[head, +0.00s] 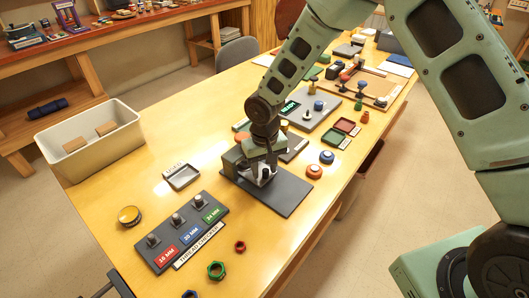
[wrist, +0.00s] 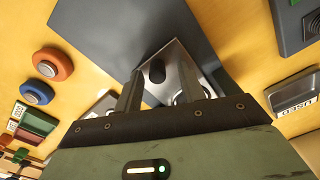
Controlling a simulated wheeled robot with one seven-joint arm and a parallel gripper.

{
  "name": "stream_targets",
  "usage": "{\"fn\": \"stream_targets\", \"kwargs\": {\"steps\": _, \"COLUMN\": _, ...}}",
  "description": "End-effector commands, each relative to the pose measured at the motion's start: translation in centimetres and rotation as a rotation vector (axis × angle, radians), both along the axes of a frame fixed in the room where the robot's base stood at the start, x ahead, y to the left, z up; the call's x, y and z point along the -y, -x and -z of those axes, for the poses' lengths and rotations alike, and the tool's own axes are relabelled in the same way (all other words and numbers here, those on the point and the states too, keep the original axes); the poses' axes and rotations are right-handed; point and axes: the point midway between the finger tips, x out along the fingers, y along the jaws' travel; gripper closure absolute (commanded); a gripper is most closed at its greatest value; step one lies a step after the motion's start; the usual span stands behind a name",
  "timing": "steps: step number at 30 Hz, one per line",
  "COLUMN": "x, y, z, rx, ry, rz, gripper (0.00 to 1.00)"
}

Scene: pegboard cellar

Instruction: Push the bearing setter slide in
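The bearing setter has a dark grey base plate (head: 283,200) on the wooden table, right under my gripper; this plate also fills the upper middle of the wrist view (wrist: 110,35). A bright metal piece with a black knob (wrist: 157,72) lies on it, which looks like the slide. My gripper (head: 264,170) points down over the setter. In the wrist view its two fingers (wrist: 158,88) stand apart, with the knob showing beyond the gap between them. Nothing is held. Whether a finger touches the slide is hard to tell, and the gripper hides part of the setter.
A thread checker block (head: 181,231) with several knobs lies front left, with loose nuts nearby. A small grey tray (head: 182,177) is left of the setter. Orange (head: 314,171) and blue (head: 327,157) buttons sit to its right. A panel with a green display (head: 291,107) lies behind.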

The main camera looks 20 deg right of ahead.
Motion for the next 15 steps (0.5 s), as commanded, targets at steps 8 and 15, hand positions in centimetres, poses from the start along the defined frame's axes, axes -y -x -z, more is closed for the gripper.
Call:
{"fn": "stream_targets", "kwargs": {"steps": 8, "x": 0.0, "y": -0.2, "z": -4.9, "rx": 0.007, "ry": -0.002, "rz": 0.002, "gripper": 0.6}}
{"fn": "stream_targets", "kwargs": {"steps": 15, "x": 0.0, "y": -0.1, "z": -10.6, "rx": 0.008, "ry": -0.002, "rz": 0.0, "gripper": 0.6}}
